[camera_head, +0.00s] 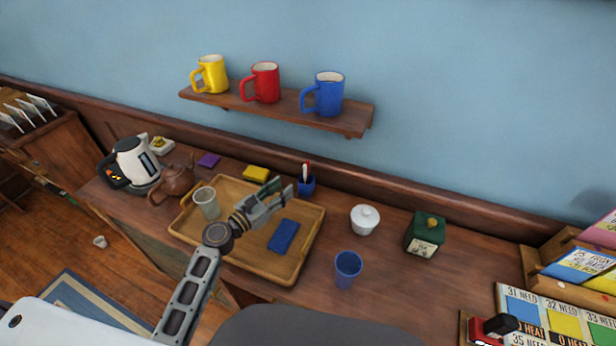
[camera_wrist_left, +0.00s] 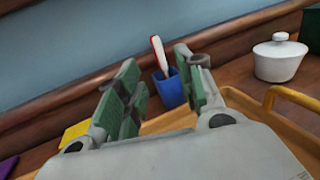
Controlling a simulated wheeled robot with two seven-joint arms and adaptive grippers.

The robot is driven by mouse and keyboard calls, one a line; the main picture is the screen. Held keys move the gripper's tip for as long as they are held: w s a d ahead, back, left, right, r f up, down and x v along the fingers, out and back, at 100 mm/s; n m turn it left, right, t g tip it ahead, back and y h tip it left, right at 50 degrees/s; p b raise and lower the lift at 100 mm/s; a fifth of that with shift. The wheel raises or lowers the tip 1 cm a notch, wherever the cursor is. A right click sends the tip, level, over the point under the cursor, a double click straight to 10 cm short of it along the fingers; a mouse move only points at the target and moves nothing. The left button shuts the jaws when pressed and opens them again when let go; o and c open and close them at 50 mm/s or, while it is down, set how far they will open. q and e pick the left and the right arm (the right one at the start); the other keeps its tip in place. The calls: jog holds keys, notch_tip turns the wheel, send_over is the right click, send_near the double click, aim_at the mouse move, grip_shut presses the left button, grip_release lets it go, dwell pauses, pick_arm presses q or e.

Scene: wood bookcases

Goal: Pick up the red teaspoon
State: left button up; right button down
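The red teaspoon (camera_head: 308,166) stands upright in a small blue holder (camera_head: 307,187) behind the tray's far right corner, beside a white handle. In the left wrist view a red and white handle (camera_wrist_left: 159,53) leans out of the blue holder (camera_wrist_left: 170,92); its lower end is hidden inside. My left gripper (camera_head: 283,191) is open and empty above the tray, just left of and in front of the holder. In the left wrist view its two green-padded fingers (camera_wrist_left: 160,80) are apart, with the holder between and beyond them. My right gripper is not in view.
A wooden tray (camera_head: 313,238) holds a glass (camera_head: 206,202) and a blue cloth (camera_head: 283,236). A white lidded pot (camera_head: 365,219), a blue cup (camera_head: 347,269) and a green tin (camera_head: 425,233) stand right. A shelf (camera_head: 283,110) with mugs hangs above.

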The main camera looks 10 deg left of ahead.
aim_at(304, 169)
pick_arm(q)
jog(key=x, duration=0.6)
jog(key=shift+w+p, duration=0.2)
jog(key=shift+p, duration=0.2)
jog(key=shift+x, duration=1.15)
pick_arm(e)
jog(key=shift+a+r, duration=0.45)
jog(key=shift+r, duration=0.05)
pick_arm(q)
jog(key=shift+d, duration=0.1)
jog(key=shift+w+d+r, duration=0.1)
jog(key=shift+w+d, duration=0.1)
jog(key=shift+w, duration=0.55)
jog(key=shift+w+d, duration=0.2)
jog(key=shift+w, duration=0.55)
jog(key=shift+x, duration=1)
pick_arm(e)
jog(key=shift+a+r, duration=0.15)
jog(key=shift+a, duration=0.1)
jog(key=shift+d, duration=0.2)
